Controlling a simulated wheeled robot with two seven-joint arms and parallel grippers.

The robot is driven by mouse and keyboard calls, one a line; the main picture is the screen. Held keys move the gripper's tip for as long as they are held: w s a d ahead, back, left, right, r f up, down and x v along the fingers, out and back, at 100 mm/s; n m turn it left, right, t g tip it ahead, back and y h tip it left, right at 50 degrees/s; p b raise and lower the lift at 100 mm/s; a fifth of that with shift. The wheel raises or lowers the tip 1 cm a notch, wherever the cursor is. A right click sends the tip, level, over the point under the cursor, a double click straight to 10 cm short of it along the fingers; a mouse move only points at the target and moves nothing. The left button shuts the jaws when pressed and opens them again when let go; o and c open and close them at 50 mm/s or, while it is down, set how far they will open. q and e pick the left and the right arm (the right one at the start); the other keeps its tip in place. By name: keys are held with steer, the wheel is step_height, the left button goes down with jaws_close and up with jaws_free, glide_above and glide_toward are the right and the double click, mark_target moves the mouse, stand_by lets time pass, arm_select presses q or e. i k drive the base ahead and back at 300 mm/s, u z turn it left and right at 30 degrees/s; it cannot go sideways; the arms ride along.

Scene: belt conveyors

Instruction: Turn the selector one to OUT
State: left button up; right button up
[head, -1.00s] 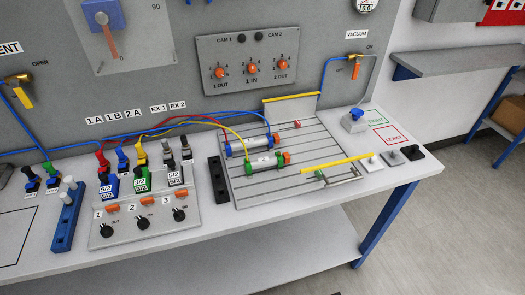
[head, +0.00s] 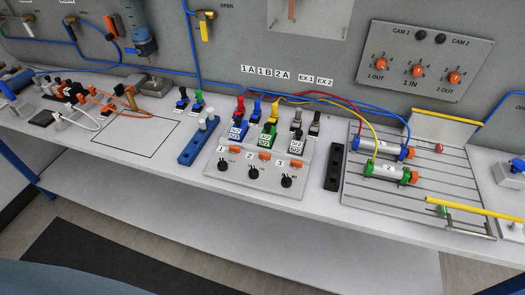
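Selector one is a black rotary knob (head: 222,165) by the label 1, at the left end of a grey sloped panel (head: 240,185) on the bench. Its small markings and exact pointer direction are too small to read. Black knobs two (head: 254,173) and three (head: 286,181) sit to its right, with orange parts (head: 236,149) above the row. Neither of my grippers is in view.
Valve blocks with coloured plugs (head: 268,135) stand behind the panel. The bench front (head: 160,178) is clear.

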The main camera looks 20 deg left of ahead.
mark_target(222, 166)
steer(key=u, duration=1.05)
steer(key=i, duration=0.3)
steer(key=z, duration=0.5)
